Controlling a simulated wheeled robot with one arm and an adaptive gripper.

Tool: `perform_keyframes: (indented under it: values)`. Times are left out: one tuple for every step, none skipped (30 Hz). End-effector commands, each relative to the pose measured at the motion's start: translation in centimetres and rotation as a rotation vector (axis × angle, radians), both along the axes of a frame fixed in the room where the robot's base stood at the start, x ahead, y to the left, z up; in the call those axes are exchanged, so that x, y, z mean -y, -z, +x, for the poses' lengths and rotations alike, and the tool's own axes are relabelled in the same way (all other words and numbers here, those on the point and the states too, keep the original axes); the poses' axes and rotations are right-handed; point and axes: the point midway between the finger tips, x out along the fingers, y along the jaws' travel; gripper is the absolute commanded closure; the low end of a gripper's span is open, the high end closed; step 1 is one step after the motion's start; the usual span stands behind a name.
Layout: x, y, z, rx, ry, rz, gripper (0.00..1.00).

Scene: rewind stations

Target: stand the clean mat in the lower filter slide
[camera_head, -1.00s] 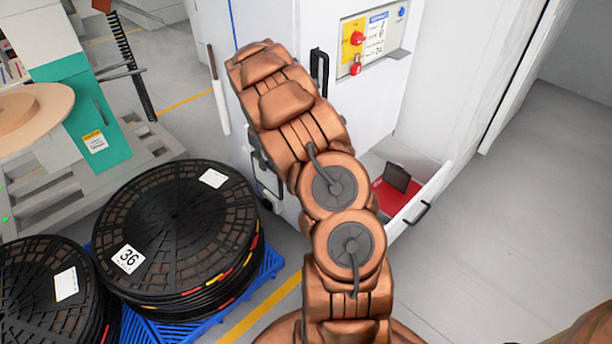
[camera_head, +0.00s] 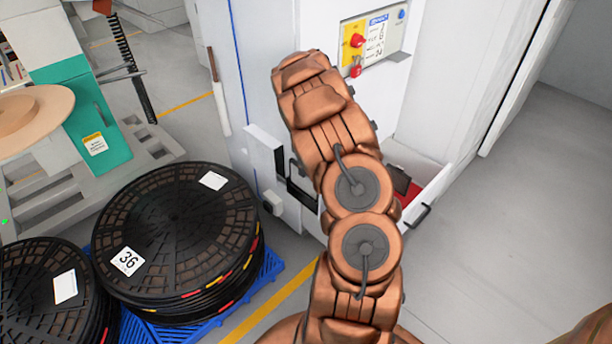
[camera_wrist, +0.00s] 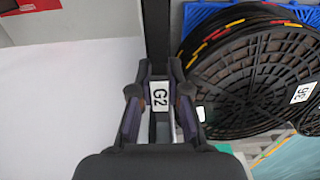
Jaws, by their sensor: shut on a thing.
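My gripper (camera_wrist: 160,76) is shut on a narrow piece with a white G2 tag (camera_wrist: 160,97), seen in the wrist view. I cannot tell from its face whether this is the clean mat. A dark bar (camera_wrist: 157,30) runs away beyond the fingertips; I cannot tell whether it belongs to the held piece. In the head view my arm hides the gripper and the held piece. White and black fittings (camera_head: 265,150) stick out from the cabinet's lower left side, partly behind my arm. I cannot tell which of them is the lower filter slide.
The white cabinet (camera_head: 285,60) carries a control panel (camera_head: 373,40). An open drawer (camera_head: 436,190) with a red inside stands low at right. Black reels (camera_head: 180,225) on a blue pallet (camera_head: 262,283) stand close at left. The floor (camera_head: 520,200) at right is clear.

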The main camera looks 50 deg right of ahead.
Motion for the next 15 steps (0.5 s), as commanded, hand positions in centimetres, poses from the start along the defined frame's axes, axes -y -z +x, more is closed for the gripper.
perform_keyframes:
  values:
    - [0.0,0.6,-0.1,-0.002,0.0,0.002,1.0]
    - [0.0,1.0,-0.1,-0.002,0.0,0.002,1.0]
    - [0.0,1.6,-0.1,-0.002,0.001,0.002,1.0]
    - [0.0,2.0,-0.1,-0.001,0.001,0.001,1.0]
    - [0.0,2.5,-0.1,-0.001,0.001,0.001,1.0]
    - [0.1,2.9,-0.1,0.0,0.001,-0.001,1.0]
    - [0.2,3.0,-0.1,0.001,0.001,-0.002,1.0]
    - [0.3,3.1,-0.2,0.001,0.001,-0.002,1.0]
    - [0.4,3.2,-0.2,0.002,0.001,-0.002,1.0]
    - [0.4,3.3,-0.2,0.002,0.0,-0.002,1.0]
    - [0.4,3.3,-0.2,0.002,0.0,-0.002,1.0]
    - [0.4,3.3,-0.2,0.003,0.0,-0.002,1.0]
    - [0.3,3.3,-0.2,0.003,0.0,-0.002,1.0]
    - [0.3,3.3,-0.2,0.002,0.0,-0.002,1.0]
    - [0.3,3.3,-0.2,0.002,0.0,-0.001,1.0]
